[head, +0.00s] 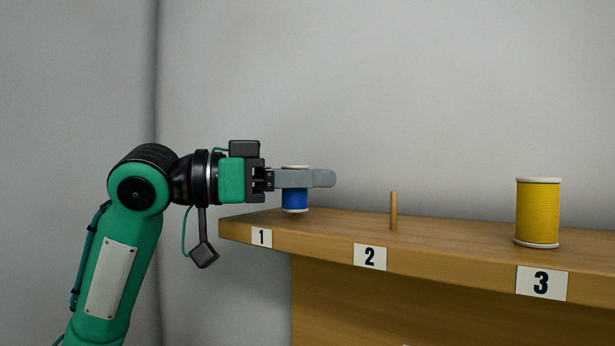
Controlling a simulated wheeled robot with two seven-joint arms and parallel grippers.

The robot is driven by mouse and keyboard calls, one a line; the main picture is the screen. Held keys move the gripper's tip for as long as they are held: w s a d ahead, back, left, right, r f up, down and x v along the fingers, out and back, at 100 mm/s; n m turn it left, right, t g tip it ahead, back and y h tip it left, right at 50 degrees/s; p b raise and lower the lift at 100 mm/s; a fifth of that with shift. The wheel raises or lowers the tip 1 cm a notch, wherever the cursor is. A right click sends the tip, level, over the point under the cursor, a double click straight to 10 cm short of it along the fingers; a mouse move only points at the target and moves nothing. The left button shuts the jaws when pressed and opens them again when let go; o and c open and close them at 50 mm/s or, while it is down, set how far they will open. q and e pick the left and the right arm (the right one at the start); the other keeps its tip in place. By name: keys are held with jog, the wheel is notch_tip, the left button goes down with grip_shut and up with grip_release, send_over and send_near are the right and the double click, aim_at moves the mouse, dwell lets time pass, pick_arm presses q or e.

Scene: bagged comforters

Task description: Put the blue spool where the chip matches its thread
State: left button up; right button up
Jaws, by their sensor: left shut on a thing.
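The blue spool (295,200) has blue thread and pale end rims. It is upright at the left end of the wooden shelf (450,235), above the label 1 (261,237). My left gripper (322,178) is shut on the blue spool, its fingers across the spool's upper part. I cannot tell whether the spool's bottom touches the shelf, or whether a peg is under it. A bare wooden peg (393,210) stands above the label 2 (370,257). No colour chip can be made out. My right gripper is not in view.
A yellow spool (537,212) stands upright on the shelf above the label 3 (541,283). The shelf top is clear around the bare peg, between the two spools. A plain grey wall (400,90) is behind the shelf.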

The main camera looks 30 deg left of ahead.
pick_arm(q)
jog(key=shift+f, duration=0.4)
jog(key=o, duration=1.7)
jog(key=shift+c, duration=0.2)
jog(key=shift+a, duration=0.1)
jog(key=shift+s+a+r, duration=0.35)
jog(key=shift+s+a, duration=0.15)
jog(key=shift+a, duration=0.15)
jog(key=shift+s+a+r, duration=0.3)
jog(key=shift+s+a, duration=0.25)
jog(key=shift+a, duration=0.1)
jog(key=shift+s+a+r, duration=0.35)
jog(key=shift+s+a, duration=0.15)
jog(key=shift+a, duration=0.15)
jog(key=shift+a, duration=0.1)
jog(key=b+v, duration=0.5)
jog(key=v, duration=0.8)
jog(key=shift+s+a, duration=0.2)
jog(key=shift+s, duration=0.05)
